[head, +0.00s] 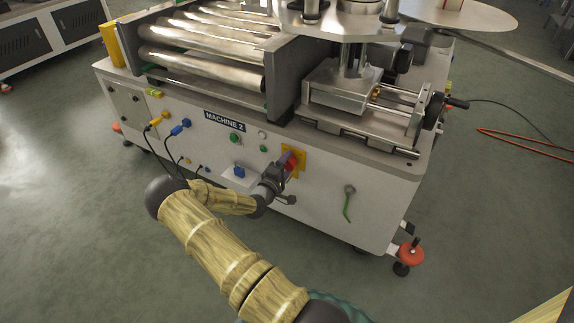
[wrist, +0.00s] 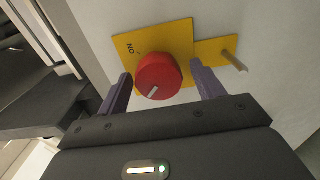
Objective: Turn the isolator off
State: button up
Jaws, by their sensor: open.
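The isolator is a round red knob (wrist: 158,77) on a yellow plate (wrist: 181,38) on the machine's front panel. The plate carries lettering that reads as "ON" in the wrist view, near the plate's left side. A pale pointer mark shows on the knob's lower edge. My gripper (wrist: 161,88) is open, with one finger on each side of the knob and a gap visible on the right. In the head view the red knob (head: 291,163) is partly hidden by my gripper (head: 283,172), which is right in front of it.
A pin (wrist: 235,61) sticks out from a yellow tab right of the plate. In the head view, the MACHINE 2 label (head: 224,120), green buttons (head: 234,138) and blue plugs (head: 181,127) lie to the left. A green-handled key-like item (head: 348,200) hangs to the right. The floor in front is open.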

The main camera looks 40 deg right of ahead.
jog(key=p+v, duration=0.3)
jog(key=v, duration=1.4)
jog(key=shift+a+p, duration=0.15)
jog(key=shift+p, duration=0.2)
